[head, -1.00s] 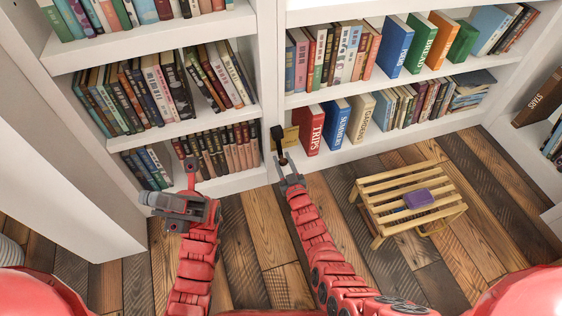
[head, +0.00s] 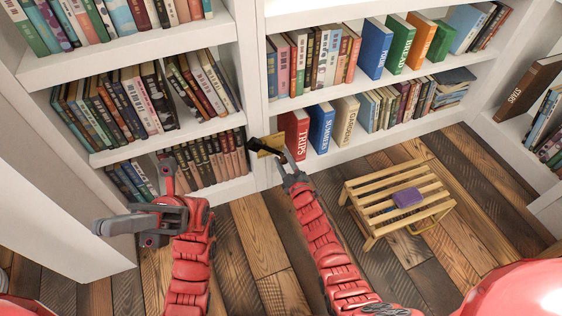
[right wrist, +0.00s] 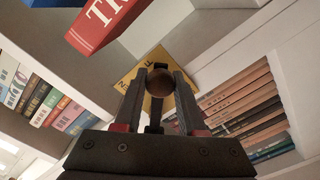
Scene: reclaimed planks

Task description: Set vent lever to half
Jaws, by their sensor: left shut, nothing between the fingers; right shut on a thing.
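The vent lever's brass plate (head: 264,144) is on the white post between the two bookcases, left of the red TRIPS book. It also shows in the right wrist view (right wrist: 187,73), yellow with partly hidden dark lettering. My right gripper (head: 287,168) reaches up to it. In the right wrist view its fingers are shut on the lever's round brown knob (right wrist: 158,83), with a dark stem below the knob. The lever's exact setting cannot be read. My left gripper (head: 106,227) is shut and empty, pointing left in front of the left bookcase.
White shelves full of books rise behind the lever, with the red TRIPS book (head: 294,133) close on its right.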

